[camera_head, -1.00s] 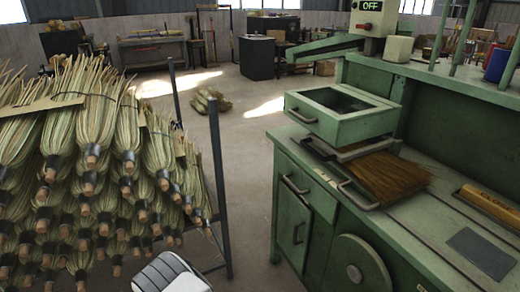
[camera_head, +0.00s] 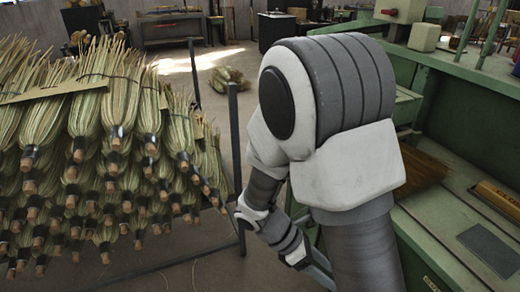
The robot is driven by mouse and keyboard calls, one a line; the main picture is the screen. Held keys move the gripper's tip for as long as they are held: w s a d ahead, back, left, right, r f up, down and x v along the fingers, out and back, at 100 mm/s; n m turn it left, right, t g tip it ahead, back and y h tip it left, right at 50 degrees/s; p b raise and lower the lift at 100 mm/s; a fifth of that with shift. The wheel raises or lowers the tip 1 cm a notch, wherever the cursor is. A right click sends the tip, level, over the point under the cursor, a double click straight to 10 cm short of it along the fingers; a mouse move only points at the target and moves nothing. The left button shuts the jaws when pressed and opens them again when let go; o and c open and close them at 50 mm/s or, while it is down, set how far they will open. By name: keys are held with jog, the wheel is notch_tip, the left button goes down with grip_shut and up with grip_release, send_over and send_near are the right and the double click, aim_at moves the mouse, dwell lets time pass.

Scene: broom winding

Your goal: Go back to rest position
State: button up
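My arm rises through the right of the middle in the head view, bent at a large grey and white joint. Its lower links point down and left beside the green machine bench (camera_head: 450,215). My gripper is not in view; the arm's end is hidden or outside the picture, so I cannot see whether it holds anything. A broom-like bundle of brown bristles (camera_head: 420,168) lies on the bench, partly hidden behind my arm.
A rack at the left holds a stack of many straw brooms (camera_head: 100,130), with a dark metal post (camera_head: 235,150) at its near right corner. More straw (camera_head: 228,78) lies on the floor behind. A yellow block (camera_head: 497,198) and a dark plate (camera_head: 490,246) lie on the bench.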

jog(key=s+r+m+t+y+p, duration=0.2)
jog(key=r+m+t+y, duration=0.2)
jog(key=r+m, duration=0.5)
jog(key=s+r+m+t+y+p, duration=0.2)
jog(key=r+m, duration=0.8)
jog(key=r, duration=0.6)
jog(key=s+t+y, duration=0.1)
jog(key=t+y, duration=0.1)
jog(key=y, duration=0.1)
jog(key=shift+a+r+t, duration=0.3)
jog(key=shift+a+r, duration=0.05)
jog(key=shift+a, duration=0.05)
